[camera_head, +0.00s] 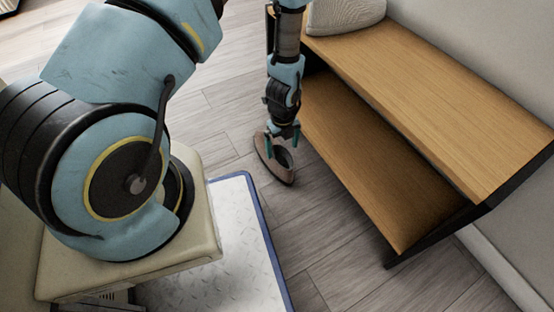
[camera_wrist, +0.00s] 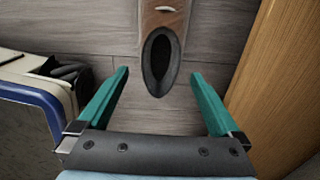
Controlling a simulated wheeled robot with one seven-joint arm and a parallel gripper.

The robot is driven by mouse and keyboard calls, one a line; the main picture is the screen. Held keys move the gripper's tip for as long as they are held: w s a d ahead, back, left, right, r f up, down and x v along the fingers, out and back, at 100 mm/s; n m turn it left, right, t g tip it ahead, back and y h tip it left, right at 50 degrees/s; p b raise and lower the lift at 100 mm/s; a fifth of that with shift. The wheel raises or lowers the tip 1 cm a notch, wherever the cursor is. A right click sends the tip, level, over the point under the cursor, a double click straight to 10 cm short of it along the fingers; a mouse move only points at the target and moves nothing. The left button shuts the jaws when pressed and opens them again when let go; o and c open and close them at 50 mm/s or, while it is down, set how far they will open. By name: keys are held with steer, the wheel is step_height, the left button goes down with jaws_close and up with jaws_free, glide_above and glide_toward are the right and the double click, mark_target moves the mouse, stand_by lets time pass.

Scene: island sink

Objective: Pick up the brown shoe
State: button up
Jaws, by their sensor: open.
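The brown shoe (camera_head: 277,163) lies on the wooden floor beside the shelf bench in the head view, with a dark opening. In the wrist view the shoe (camera_wrist: 170,18) runs down from the top edge, its dark opening towards my gripper. My gripper (camera_head: 283,134) is above the shoe in the head view and partly covers it. In the wrist view my gripper (camera_wrist: 160,78) is open, its two green fingers apart. The opening end of the shoe lies between and beyond the fingertips. Nothing is held. I cannot tell the exact height gap.
A two-level wooden shelf bench (camera_head: 440,95) stands to the right of the shoe, close to my gripper. Its wooden side also fills the right of the wrist view (camera_wrist: 285,80). A light cushion (camera_head: 345,14) sits on the bench. Grey floor (camera_head: 345,235) is clear below the shoe.

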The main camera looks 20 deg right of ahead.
mark_target(282, 156)
step_height(282, 156, down, 5)
steer(key=shift+r+b, duration=0.1)
steer(key=shift+b, duration=0.85)
steer(key=f+b, duration=0.2)
steer(key=f, duration=0.1)
steer(key=f+b, duration=0.1)
steer(key=f, duration=0.1)
steer(key=shift+w+f, duration=0.1)
steer(key=shift+w, duration=0.3)
steer(key=shift+c, duration=0.2)
steer(key=c, duration=1.3)
